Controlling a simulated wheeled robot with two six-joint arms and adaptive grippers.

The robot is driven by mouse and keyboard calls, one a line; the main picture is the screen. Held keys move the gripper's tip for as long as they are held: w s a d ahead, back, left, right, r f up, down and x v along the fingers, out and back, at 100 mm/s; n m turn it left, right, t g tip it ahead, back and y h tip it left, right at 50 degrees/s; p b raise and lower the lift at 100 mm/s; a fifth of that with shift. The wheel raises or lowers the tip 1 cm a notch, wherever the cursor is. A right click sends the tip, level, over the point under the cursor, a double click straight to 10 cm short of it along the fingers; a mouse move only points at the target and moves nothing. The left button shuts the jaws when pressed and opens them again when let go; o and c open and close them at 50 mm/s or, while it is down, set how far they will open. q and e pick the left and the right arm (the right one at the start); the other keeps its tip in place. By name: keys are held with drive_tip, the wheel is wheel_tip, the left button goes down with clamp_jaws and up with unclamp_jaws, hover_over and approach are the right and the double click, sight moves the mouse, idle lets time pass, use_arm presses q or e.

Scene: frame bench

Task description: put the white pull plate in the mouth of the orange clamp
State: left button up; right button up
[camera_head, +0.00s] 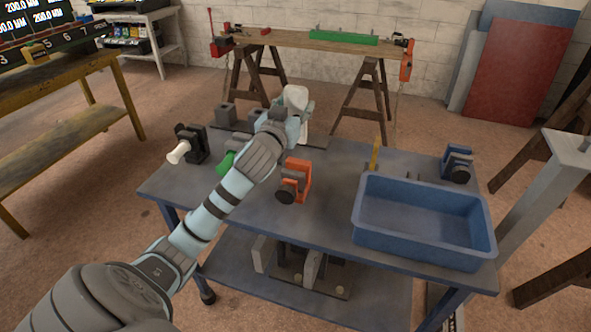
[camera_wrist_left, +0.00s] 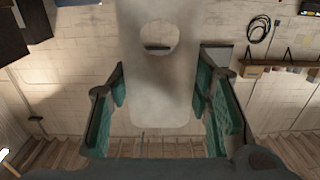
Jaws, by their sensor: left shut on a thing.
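The white pull plate (camera_head: 296,97) is held upright in my left gripper (camera_head: 292,116), above the far side of the blue-grey bench. In the left wrist view the plate (camera_wrist_left: 158,95) stands between the two teal fingers, with a round hole in its upper part. The fingers are shut on it. The orange clamp (camera_head: 304,172) stands on the bench nearer the camera, to the right of my left forearm and apart from the plate. Its mouth is not clear at this size. My right gripper is not in view.
A blue bin (camera_head: 424,240) fills the right front of the bench (camera_head: 334,206). A blue clamp (camera_head: 457,163) stands behind it. A green clamp (camera_head: 227,163) is partly behind my arm, a black clamp (camera_head: 191,144) at left. Bare bench lies between the orange clamp and the bin.

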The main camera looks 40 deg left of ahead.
use_arm(q)
wheel_tip(320, 180, down, 15)
drive_tip(key=b, duration=0.4)
drive_tip(key=shift+f, duration=0.1)
drive_tip(key=o, duration=1.5)
drive_tip(key=v, duration=1.2)
drive_tip(key=shift+r, duration=0.25)
